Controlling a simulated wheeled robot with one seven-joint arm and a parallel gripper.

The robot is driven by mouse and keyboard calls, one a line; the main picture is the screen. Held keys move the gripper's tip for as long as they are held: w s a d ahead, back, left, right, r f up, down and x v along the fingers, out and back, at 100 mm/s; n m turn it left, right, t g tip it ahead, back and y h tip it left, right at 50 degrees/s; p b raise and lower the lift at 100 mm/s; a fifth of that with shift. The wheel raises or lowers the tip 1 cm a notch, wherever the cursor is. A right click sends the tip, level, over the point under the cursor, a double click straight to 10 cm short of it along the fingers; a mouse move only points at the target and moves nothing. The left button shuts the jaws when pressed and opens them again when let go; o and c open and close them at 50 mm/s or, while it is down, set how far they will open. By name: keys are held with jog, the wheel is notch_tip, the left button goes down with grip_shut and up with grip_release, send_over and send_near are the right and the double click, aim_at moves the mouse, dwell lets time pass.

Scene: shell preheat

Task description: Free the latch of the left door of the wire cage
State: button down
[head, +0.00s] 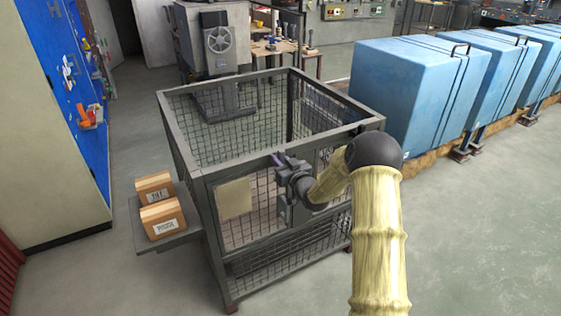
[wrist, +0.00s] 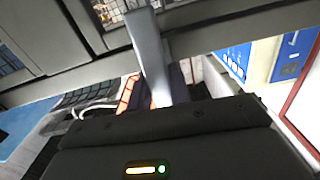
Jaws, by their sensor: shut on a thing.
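The wire cage (head: 208,212) is a grey open-topped frame with mesh sides. Its left door (head: 236,198) carries a beige plate and looks closed. My gripper (head: 279,162) is at the upper front of the cage, by the door's right side, and hides the latch in the head view. In the wrist view a light grey bar (wrist: 148,48), apparently the latch, rises from the gripper's front edge across a grey cage rail (wrist: 235,22). My gripper is shut on it. The fingertips are hard to make out in the wrist view.
Two cardboard boxes (head: 161,218) sit on a shelf (head: 172,239) at the cage's left side. Blue covered units (head: 410,95) stand to the right behind the cage. A grey machine (head: 215,45) stands behind. Floor at the front right is clear.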

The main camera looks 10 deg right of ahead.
jog(key=m, duration=0.2)
jog(key=m+b, duration=0.1)
jog(key=m, duration=0.1)
jog(key=shift+w+d+f, duration=0.1)
jog(key=shift+d, duration=0.3)
jog(key=m, duration=0.4)
jog(key=shift+w+d+f+m, duration=0.15)
jog(key=shift+d+m, duration=0.1)
jog(key=shift+m, duration=0.15)
jog(key=shift+d+f+m, duration=0.1)
jog(key=shift+f+m, duration=0.1)
jog(key=shift+m, duration=1.2)
jog(key=shift+f+m, duration=0.15)
jog(key=shift+m, duration=1.25)
jog(key=shift+d+f+m, duration=0.1)
jog(key=shift+f+m, duration=0.1)
jog(key=shift+m, duration=1.2)
jog(key=c, duration=1.3)
grip_release()
